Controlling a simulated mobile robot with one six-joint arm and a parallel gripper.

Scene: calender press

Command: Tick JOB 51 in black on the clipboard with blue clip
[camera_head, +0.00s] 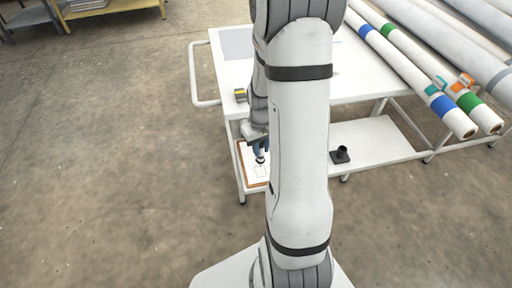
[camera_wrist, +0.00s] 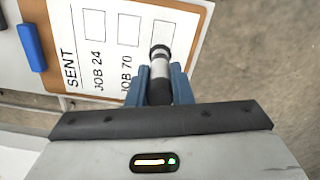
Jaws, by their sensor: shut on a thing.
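My gripper (camera_wrist: 160,85) is shut on a dark marker (camera_wrist: 160,62) with a pale band. The clipboard (camera_wrist: 53,83) is a brown board with a blue clip (camera_wrist: 31,47) and a white sheet headed SENT. The sheet (camera_wrist: 112,52) has printed empty boxes beside JOB 24 and JOB 70. The marker's end is over a third box (camera_wrist: 166,30); that box's label is hidden behind the marker and fingers. I cannot tell whether the marker touches the paper. In the head view the clipboard (camera_head: 241,151) lies on the lower shelf, under my gripper (camera_head: 261,153).
A black holder (camera_head: 340,154) stands on the lower shelf (camera_head: 385,140), right of my arm. A small yellow and black item (camera_head: 240,95) sits at the left of the white tabletop (camera_head: 227,73). Several long rolls (camera_head: 400,70) lie at right. Floor at left is clear.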

